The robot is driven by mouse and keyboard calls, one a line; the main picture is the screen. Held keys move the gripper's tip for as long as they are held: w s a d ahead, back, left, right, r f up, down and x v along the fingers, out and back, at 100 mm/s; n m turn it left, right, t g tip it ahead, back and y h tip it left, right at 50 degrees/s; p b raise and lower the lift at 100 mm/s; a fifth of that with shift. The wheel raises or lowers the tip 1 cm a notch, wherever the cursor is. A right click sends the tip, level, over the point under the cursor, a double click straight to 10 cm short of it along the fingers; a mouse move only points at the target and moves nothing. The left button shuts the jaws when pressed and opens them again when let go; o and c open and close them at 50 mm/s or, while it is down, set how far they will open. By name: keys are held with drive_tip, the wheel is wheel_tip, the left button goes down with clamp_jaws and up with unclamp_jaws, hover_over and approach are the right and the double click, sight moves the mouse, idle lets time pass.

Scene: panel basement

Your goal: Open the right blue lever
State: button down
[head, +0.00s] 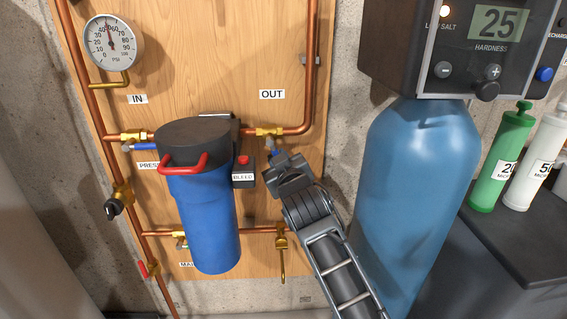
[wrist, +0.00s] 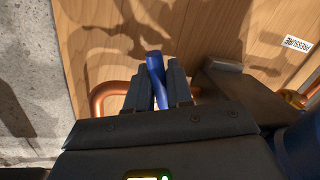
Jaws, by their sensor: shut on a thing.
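The right blue lever (head: 269,145) hangs down from the brass valve (head: 269,132) on the copper pipe below the OUT label, and its lower part is hidden by my gripper in the head view. My gripper (head: 277,159) reaches up to it from the lower right. In the wrist view the lever (wrist: 155,70) stands between the two fingers of my gripper (wrist: 160,85), which are shut on it.
A blue filter housing (head: 207,225) with a red handle (head: 183,166) and the BLEED block (head: 243,173) stand close left of my gripper. A large blue tank (head: 417,190) stands to the right.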

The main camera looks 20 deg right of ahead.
drive_tip(key=n+p, duration=0.1)
drive_tip(key=d+r+n+p, duration=0.1)
drive_tip(key=p, duration=0.1)
drive_tip(key=n+p, duration=0.1)
drive_tip(key=shift+s+d+r+g, duration=0.25)
drive_tip(key=shift+g, duration=0.15)
drive_tip(key=shift+s+d+r+n+g+h+p, duration=0.1)
drive_tip(key=shift+d+r+n+g+h+p, duration=0.3)
drive_tip(key=shift+n+p, duration=1)
drive_tip(key=shift+s+d+r+n+h+p, duration=0.1)
drive_tip(key=shift+r+n+h+p, duration=0.45)
drive_tip(key=shift+n+p, duration=0.85)
drive_tip(key=shift+s+d+r+n+g+h+p, duration=0.1)
drive_tip(key=shift+d+r+n+g+h+p, duration=0.15)
drive_tip(key=shift+r+n+p, duration=0.8)
drive_tip(key=shift+f+n+p, duration=0.35)
drive_tip(key=shift+n+p, duration=0.1)
drive_tip(key=shift+p, duration=0.1)
drive_tip(key=c, duration=1.2)
unclamp_jaws()
drive_tip(key=shift+v, duration=3.85)
